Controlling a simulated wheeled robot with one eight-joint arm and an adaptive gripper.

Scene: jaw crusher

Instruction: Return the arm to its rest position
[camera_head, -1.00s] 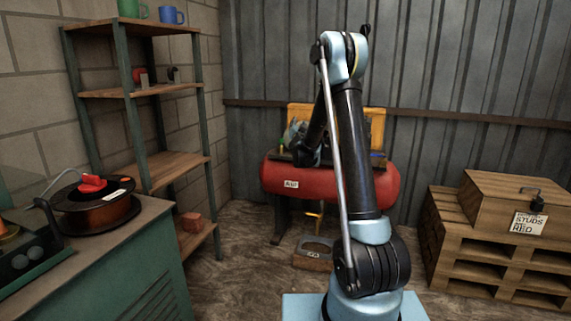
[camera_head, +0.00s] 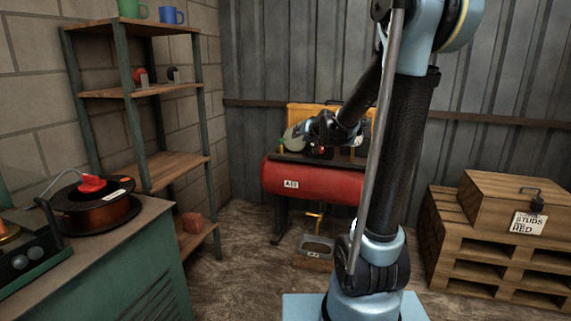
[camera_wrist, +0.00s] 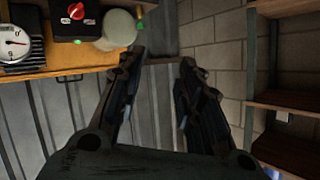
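My gripper (camera_wrist: 162,58) is open in the wrist view, with two dark fingers apart and nothing between them. Beyond the gap are grey corrugated wall and pale block wall. In the head view my arm rises on the right and bends down to the left. Its dark wrist end (camera_head: 325,128) is over the red tank (camera_head: 310,182), in front of the yellow board. The fingers are hard to make out there.
The wrist view shows a panel with a red knob (camera_wrist: 76,11), a gauge (camera_wrist: 14,43) and a pale rounded object (camera_wrist: 118,30) close to the left finger. A shelf rack (camera_head: 140,90) and green cabinet (camera_head: 130,260) stand left. A wooden crate (camera_head: 490,205) sits on pallets right.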

